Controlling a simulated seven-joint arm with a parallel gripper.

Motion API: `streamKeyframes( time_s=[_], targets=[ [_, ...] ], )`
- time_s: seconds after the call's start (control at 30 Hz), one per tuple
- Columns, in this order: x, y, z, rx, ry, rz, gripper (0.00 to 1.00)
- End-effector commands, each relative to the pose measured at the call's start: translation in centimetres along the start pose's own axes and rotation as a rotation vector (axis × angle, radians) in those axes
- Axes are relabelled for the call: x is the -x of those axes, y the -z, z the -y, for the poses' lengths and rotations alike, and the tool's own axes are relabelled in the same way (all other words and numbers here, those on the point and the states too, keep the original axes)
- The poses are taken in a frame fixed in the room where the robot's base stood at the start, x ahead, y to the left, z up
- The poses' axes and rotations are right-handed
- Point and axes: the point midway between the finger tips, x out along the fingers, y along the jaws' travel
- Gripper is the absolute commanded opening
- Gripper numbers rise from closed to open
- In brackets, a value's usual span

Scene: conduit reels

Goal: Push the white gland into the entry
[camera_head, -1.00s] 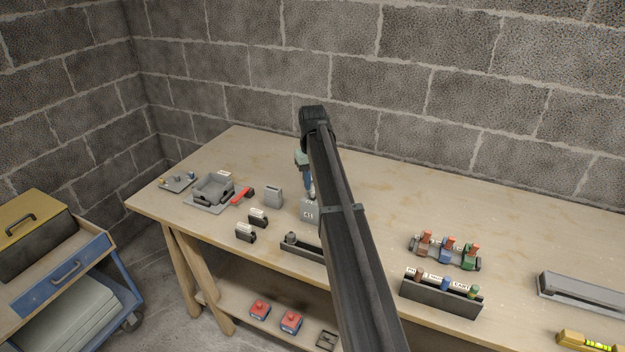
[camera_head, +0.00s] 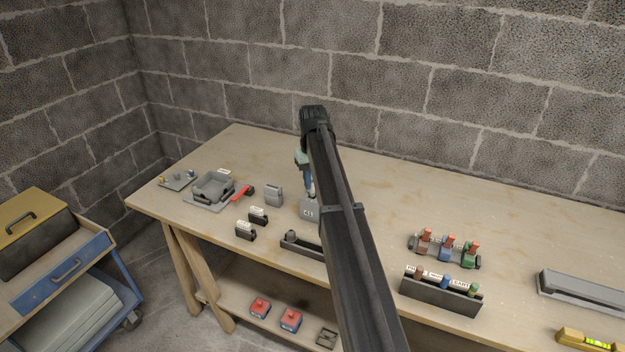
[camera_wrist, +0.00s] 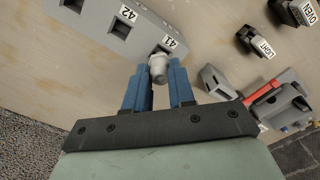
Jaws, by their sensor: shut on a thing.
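My gripper (camera_wrist: 160,75) has blue fingers shut on the white gland (camera_wrist: 158,68) in the wrist view. The gland's far end is at the grey box (camera_wrist: 147,25), beside the label 41 (camera_wrist: 169,42), over a dark opening partly hidden by the gland. I cannot tell how deep it sits. Another dark square entry (camera_wrist: 121,29) shows by the label 42. In the head view the grey box (camera_head: 309,210) stands on the bench under my gripper (camera_head: 309,192), which points down; the arm hides part of it.
A rack of coloured pieces (camera_head: 441,293) is to the right. The bench behind the box is mostly clear.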

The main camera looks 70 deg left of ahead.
Motion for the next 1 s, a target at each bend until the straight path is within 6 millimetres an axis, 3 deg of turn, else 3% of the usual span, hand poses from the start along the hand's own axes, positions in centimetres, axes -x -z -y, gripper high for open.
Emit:
streamKeyframes(
  time_s=[1.0],
  targets=[
    [-1.5, 0.0, 0.0, 0.0, 0.0, 0.0, 0.0]
  ],
)
